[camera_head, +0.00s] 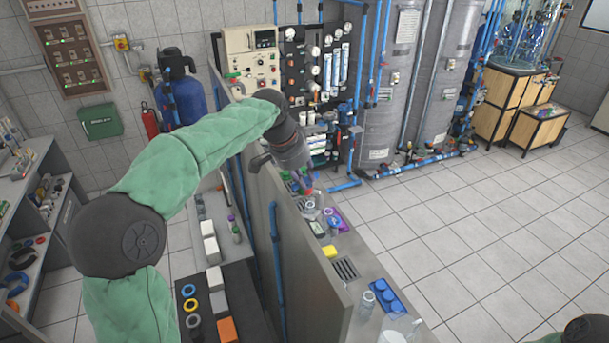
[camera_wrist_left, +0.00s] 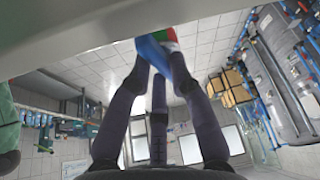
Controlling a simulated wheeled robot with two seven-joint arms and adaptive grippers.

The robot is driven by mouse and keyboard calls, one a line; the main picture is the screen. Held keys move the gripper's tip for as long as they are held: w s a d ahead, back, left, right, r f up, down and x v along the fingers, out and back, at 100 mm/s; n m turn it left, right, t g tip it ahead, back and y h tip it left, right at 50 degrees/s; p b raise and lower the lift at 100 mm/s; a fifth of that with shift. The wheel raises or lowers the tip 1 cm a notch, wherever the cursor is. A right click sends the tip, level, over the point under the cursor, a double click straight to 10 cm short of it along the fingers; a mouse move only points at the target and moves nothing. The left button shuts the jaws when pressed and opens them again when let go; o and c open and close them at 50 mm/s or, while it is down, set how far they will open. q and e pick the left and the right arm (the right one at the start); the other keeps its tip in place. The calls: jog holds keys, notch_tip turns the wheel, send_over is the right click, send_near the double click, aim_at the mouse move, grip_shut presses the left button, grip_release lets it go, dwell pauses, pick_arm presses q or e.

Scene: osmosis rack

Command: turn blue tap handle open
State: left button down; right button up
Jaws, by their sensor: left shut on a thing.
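My left gripper (camera_head: 303,183) reaches over the bench divider in the head view, its fingers pointing down. In the left wrist view its dark fingers (camera_wrist_left: 160,74) are closed around a blue tap handle (camera_wrist_left: 153,52) at the top middle. Green and red parts (camera_wrist_left: 170,38) sit right beside the blue handle. In the head view the gripper largely hides the handle, so its angle cannot be read there. Only part of my right arm shows at the lower right of the head view; its gripper is out of view.
A tall grey divider (camera_head: 297,262) runs along the bench below my left arm. Grey tanks (camera_head: 390,85) and pipes stand behind. The tiled floor at right is clear.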

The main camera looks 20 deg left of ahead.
pick_arm(q)
jog(key=shift+a+m+h+p, duration=0.1)
jog(key=shift+m+h+p, duration=0.3)
jog(key=shift+m, duration=0.9)
jog(key=shift+m+g, duration=0.3)
jog(key=c, duration=1.1)
grip_release()
jog(key=shift+w, duration=0.1)
jog(key=v, duration=1.2)
jog(key=shift+a, duration=0.1)
